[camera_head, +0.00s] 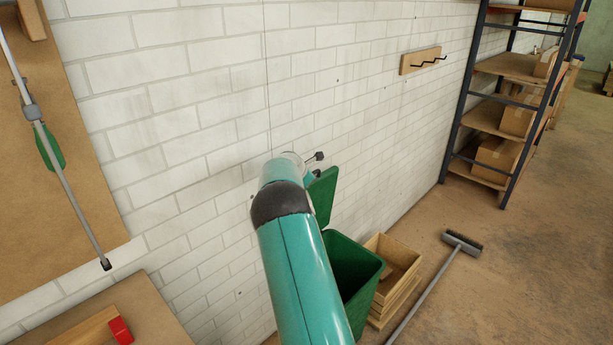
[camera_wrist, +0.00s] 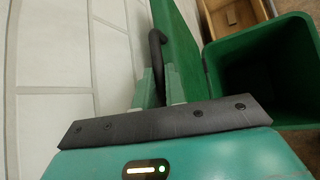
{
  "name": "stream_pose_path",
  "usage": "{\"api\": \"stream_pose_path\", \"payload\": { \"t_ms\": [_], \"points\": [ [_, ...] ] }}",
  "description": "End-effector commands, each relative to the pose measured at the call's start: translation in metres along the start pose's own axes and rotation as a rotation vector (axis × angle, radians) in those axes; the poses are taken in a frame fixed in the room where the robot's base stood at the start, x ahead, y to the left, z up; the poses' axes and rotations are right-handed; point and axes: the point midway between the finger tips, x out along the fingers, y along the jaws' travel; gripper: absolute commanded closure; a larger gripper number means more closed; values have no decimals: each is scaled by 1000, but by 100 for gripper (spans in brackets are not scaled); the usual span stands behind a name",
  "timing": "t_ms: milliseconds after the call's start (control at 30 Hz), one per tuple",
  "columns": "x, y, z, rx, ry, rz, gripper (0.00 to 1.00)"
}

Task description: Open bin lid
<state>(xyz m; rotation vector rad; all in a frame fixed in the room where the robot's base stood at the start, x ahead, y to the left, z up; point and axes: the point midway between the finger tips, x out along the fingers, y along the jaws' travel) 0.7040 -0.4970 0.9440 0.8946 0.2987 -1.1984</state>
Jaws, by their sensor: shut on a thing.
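The green bin (camera_head: 352,262) stands on the floor by the white brick wall, with its top open. Its green lid (camera_head: 323,195) is raised and stands steeply near the wall, and it also shows in the wrist view (camera_wrist: 180,45). A black curved handle (camera_wrist: 156,42) is on the lid. My gripper (camera_wrist: 158,88) is shut on this handle, its fingers on either side of it. In the head view my teal arm hides part of the bin and most of my gripper. The bin's open inside (camera_wrist: 265,75) shows to the right in the wrist view.
Wooden crates (camera_head: 396,262) stand right of the bin, and a broom (camera_head: 440,273) lies on the floor beyond them. A shelf rack with boxes (camera_head: 508,120) is at the right. A wooden hook rail (camera_head: 420,60) hangs on the wall. A table (camera_head: 150,315) is at lower left.

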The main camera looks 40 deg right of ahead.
Motion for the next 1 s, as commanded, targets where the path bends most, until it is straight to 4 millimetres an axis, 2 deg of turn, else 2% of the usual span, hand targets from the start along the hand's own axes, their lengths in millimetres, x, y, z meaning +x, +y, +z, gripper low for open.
{"api": "stream_pose_path", "payload": {
  "t_ms": [67, 100, 200, 667, 767, 1000],
  "points": [
    [0, 0, -2, -1, 1, 0, 100],
    [0, 0, -2, -1, 2, 0, 82],
    [0, 1, -2, -1, 1, 0, 66],
    [-5, 4, -1, -1, 0, 1, 66],
    [-16, 4, -1, -1, 0, 2, 66],
    [-63, 4, -1, 0, 1, 3, 66]
  ]
}}
